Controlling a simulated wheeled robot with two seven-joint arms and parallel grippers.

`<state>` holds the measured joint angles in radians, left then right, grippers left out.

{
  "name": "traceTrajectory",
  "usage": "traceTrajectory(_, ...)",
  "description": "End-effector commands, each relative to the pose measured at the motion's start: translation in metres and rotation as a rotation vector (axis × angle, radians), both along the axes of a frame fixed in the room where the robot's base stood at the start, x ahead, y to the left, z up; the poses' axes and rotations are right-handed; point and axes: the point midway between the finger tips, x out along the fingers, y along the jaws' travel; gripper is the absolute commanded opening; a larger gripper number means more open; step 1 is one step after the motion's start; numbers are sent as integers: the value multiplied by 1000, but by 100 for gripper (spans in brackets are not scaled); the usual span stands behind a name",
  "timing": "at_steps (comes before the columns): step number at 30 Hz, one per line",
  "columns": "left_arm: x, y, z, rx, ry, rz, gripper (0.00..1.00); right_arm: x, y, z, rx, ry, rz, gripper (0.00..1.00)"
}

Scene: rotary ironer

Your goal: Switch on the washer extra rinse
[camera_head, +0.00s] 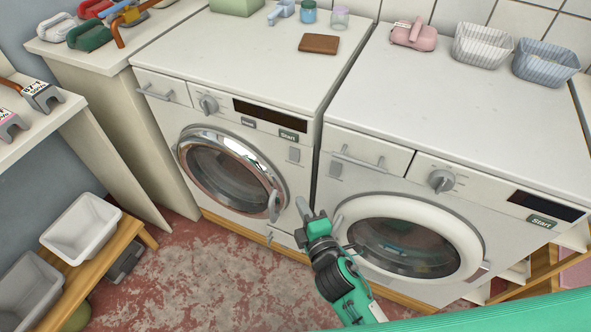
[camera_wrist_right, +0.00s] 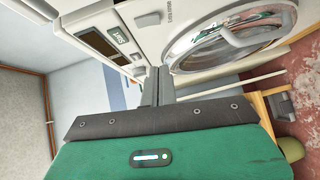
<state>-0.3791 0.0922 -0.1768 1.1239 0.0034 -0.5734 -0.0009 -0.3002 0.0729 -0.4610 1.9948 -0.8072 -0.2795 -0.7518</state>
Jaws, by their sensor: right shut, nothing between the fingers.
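The left front-loading machine (camera_head: 235,140) has a chrome-ringed door, a knob (camera_head: 208,104), a dark display, a Start button (camera_head: 289,135) and a small dark button (camera_head: 248,122). A grey square button (camera_head: 294,155) sits below Start. A grey button (camera_wrist_right: 147,20) with small unreadable print beside it also shows in the right wrist view, ahead of the fingers. I cannot tell for sure which control is extra rinse. My right gripper (camera_head: 314,215) is shut and empty, in front of the machines near the gap between them, below that button and apart from it. My left gripper is out of view.
The right machine (camera_head: 430,205) has a white-ringed door and its own Start button (camera_head: 541,222). A chrome door handle (camera_head: 273,204) projects left of my gripper. A wooden bench (camera_head: 100,265) with bins stands at left. The red floor between is clear.

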Motion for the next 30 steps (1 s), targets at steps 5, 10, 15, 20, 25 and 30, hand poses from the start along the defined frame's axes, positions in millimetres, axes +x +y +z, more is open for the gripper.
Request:
traceTrajectory(5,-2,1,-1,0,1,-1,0,7,2,-1,1,0,0,0)
traceTrajectory(10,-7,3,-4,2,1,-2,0,29,8,-1,0,-1,0,0)
traceTrajectory(15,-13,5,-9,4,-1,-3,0,60,16,-4,0,-1,-1,0)
traceTrajectory(20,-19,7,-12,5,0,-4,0,89,24,-7,2,0,0,0)
traceTrajectory(25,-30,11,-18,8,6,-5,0,113,17,-10,-3,0,-1,0)
traceTrajectory(30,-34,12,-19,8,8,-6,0,127,8,-13,1,1,0,0)
